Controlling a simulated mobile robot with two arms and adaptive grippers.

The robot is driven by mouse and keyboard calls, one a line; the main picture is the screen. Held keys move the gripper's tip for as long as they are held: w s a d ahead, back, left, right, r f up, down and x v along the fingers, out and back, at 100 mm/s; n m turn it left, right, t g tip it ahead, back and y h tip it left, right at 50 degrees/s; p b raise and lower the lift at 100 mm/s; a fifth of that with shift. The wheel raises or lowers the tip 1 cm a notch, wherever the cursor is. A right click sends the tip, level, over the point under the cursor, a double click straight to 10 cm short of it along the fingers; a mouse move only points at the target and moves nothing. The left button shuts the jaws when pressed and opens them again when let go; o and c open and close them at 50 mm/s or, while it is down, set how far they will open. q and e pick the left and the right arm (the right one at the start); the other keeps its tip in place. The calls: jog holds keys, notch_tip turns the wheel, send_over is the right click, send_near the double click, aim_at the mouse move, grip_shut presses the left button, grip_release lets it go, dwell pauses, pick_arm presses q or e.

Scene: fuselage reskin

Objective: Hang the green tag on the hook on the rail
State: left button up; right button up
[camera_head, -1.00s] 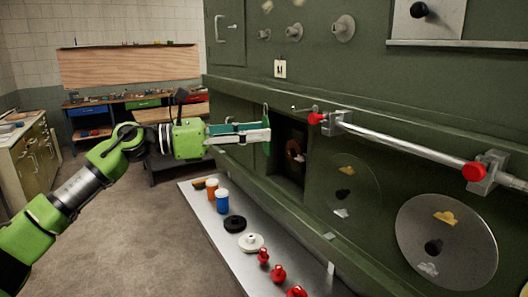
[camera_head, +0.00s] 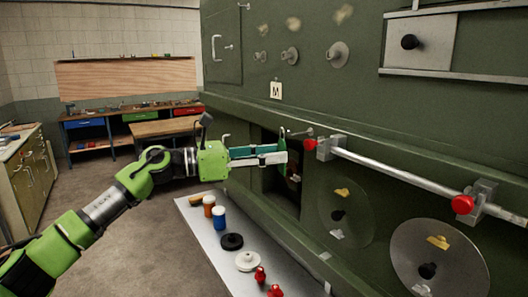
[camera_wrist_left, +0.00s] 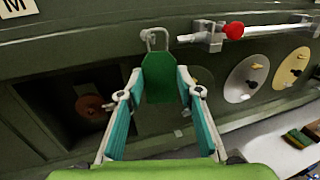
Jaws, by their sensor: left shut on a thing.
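My left gripper (camera_head: 284,154) is shut on the green tag (camera_wrist_left: 162,82), which stands upright between the fingertips in the left wrist view. In the head view the tag (camera_head: 282,146) is mostly hidden behind the fingers. A metal loop (camera_wrist_left: 150,36) shows at the tag's top edge. The small hook (camera_head: 301,133) sticks out left from the near-left end of the rail (camera_head: 400,176). The tag's top is close beside the hook's tip; I cannot tell whether the loop is around it. My right gripper is not in view.
The green fuselage panel (camera_head: 350,105) stands just behind the tag, with a dark opening (camera_wrist_left: 75,105) beside the gripper. Red knobs (camera_head: 310,143) sit at the rail's brackets. Below, a grey shelf (camera_head: 212,245) holds bottles, discs and red pieces. Open floor lies left.

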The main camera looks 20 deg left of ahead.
pick_arm(q)
jog(key=shift+w+d+f, duration=0.35)
jog(key=shift+w+d, duration=0.25)
jog(key=shift+w, duration=0.15)
jog(key=shift+w+d+f, duration=0.35)
jog(key=shift+w+d, duration=0.2)
jog(key=shift+w, duration=0.2)
jog(key=o, duration=0.9)
